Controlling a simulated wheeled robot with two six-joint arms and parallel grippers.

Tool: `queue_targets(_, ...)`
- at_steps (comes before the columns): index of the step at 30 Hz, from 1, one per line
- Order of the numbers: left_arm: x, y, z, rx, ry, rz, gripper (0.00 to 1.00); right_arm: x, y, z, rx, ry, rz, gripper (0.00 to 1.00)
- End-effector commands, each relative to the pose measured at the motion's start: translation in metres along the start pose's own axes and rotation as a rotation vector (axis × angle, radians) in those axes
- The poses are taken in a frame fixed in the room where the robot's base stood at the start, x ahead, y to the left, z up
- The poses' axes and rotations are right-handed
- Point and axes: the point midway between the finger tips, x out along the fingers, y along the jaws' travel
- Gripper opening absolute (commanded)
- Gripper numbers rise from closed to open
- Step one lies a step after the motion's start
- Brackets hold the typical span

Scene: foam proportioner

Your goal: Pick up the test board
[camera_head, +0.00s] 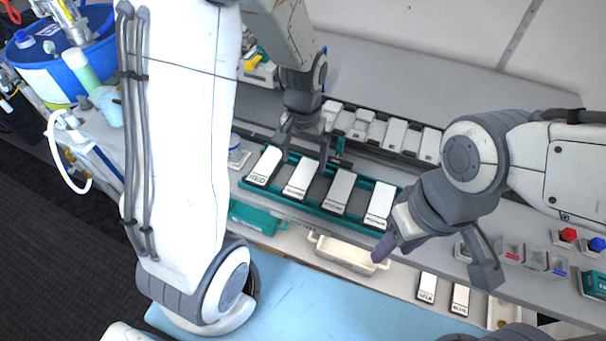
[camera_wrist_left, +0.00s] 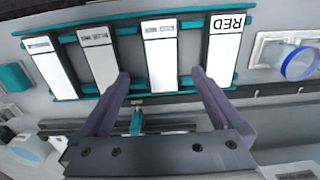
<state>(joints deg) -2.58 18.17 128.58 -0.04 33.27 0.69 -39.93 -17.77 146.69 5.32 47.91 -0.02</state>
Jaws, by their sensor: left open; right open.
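Several white boards with dark printed ends sit in a teal rack (camera_head: 303,201). The leftmost board (camera_head: 265,164) reads RED, also in the left wrist view (camera_wrist_left: 227,45); the other labels are too small to read, so I cannot tell which is the test board. My left gripper (camera_head: 304,152) is open and empty at the rack's far edge. In the left wrist view its fingers (camera_wrist_left: 160,82) spread either side of the lower end of the board beside RED (camera_wrist_left: 161,55). My right gripper (camera_head: 437,256) is open and empty, right of the rack.
A cream tray (camera_head: 347,254) lies in front of the rack. Two small labelled boards (camera_head: 443,293) lie to its right. A row of grey-white blocks (camera_head: 392,134) stands behind the rack. A blue drum (camera_head: 60,68) stands at far left. The light blue front surface (camera_head: 310,308) is largely clear.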

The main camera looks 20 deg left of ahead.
Motion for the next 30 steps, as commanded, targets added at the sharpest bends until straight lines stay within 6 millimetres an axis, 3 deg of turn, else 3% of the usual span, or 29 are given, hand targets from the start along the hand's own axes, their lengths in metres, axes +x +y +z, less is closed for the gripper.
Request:
queue_targets(7, 0.020, -0.001, 0.001, 0.000, -0.005, 0.000, 1.00, -0.004, 0.000, 0.000, 0.000, 0.000, 0.000, 0.50)
queue_targets(15, 0.057, -0.004, -0.001, 0.001, -0.003, 0.000, 1.00, -0.010, -0.001, -0.001, 0.000, 0.000, 0.000, 0.50)
queue_targets(24, 0.063, -0.004, -0.002, 0.001, 0.001, 0.000, 1.00, -0.010, -0.001, -0.001, 0.000, 0.000, 0.000, 0.50)
queue_targets(25, 0.063, -0.004, -0.002, 0.001, 0.001, 0.000, 0.96, -0.010, -0.001, -0.001, 0.000, 0.000, 0.000, 0.50)
queue_targets(30, 0.063, -0.004, -0.002, 0.001, 0.001, 0.000, 0.31, -0.010, -0.001, -0.001, 0.000, 0.000, 0.000, 0.50)
